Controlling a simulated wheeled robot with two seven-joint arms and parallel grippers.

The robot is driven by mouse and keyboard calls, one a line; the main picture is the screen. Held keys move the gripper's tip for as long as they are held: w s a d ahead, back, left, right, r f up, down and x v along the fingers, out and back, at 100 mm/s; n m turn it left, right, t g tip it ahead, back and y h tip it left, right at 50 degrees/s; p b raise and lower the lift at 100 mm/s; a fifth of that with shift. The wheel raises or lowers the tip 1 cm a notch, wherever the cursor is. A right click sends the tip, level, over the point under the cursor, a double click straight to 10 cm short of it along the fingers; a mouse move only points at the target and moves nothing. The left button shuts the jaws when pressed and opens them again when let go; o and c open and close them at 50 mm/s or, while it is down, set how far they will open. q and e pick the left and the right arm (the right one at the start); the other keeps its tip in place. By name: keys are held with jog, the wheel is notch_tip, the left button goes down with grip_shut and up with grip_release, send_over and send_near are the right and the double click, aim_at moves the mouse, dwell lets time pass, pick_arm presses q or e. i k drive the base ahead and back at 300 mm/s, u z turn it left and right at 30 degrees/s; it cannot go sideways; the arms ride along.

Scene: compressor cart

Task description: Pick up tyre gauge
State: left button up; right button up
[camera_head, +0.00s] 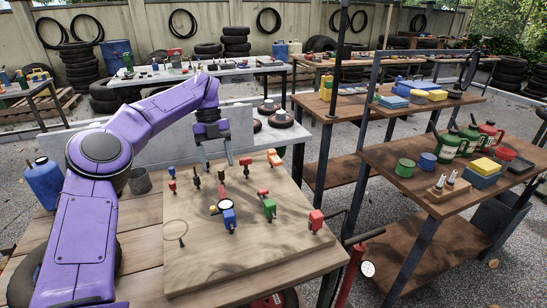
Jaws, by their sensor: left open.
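My left gripper (217,160) hangs over the back of the wooden board (205,262), its jaws open and pointing down. No object shows between its fingers. Several small coloured tools stand on the board in front of it. One is a blue tool with a round pale dial (228,214), which looks like the tyre gauge, though it is too small to be sure. It stands near the board's middle, apart from the gripper and nearer to the camera. My right gripper is not in view.
A green tool (268,207) and a red tool (316,220) stand to the right on the board. A blue container (44,185) stands left of my arm. A shelf rack (395,202) with cans stands at right.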

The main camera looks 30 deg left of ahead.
aim_at(274, 159)
jog(key=i, duration=0.9)
